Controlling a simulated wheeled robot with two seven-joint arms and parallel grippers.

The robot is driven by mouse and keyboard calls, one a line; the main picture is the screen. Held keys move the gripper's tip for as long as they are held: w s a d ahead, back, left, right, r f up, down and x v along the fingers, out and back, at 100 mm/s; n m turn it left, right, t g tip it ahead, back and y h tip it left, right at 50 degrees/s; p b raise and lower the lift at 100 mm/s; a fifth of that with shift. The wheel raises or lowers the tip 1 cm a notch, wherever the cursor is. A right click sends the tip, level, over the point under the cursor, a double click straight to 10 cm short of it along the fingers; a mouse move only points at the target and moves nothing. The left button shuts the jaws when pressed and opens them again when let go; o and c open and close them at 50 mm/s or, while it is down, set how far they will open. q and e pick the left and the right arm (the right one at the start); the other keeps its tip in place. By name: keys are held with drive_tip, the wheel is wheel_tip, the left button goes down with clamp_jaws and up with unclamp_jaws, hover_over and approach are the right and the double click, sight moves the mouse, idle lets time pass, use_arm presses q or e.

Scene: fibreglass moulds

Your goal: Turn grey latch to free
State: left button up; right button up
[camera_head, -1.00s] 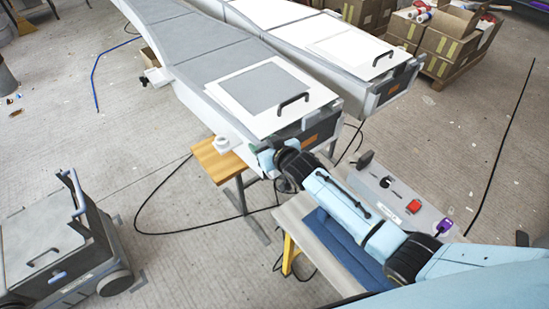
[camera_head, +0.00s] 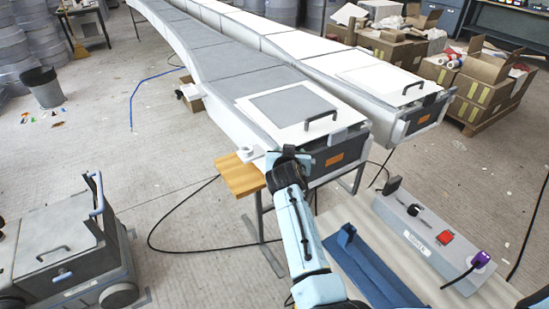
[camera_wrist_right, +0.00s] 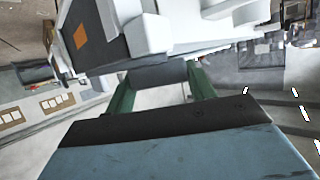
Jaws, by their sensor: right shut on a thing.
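The near mould (camera_head: 290,105) is a long grey and white piece with a hatch lid and a black handle. My right gripper (camera_head: 285,160) is at the left front corner of its dark end box. In the right wrist view my right gripper (camera_wrist_right: 160,90) has its two green fingers on either side of a dark grey bar, which looks like the grey latch (camera_wrist_right: 160,74). It is shut on it. The latch's turned angle is hard to tell. A light grey block (camera_wrist_right: 150,34) sits beside it on the box. My left gripper is out of view.
A second white mould (camera_head: 385,85) lies parallel behind. A wooden trestle top (camera_head: 240,177) is under the near mould's end. A bench with a blue piece (camera_head: 370,270) and a grey control box (camera_head: 430,235) stands right of my arm. A grey cart (camera_head: 65,255) stands left.

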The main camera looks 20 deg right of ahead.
idle(0.5)
drive_tip(key=o, duration=1.4)
wheel_tip(320, 180, up, 10)
drive_tip(key=shift+r+p, duration=0.1)
drive_tip(key=shift+p, duration=0.4)
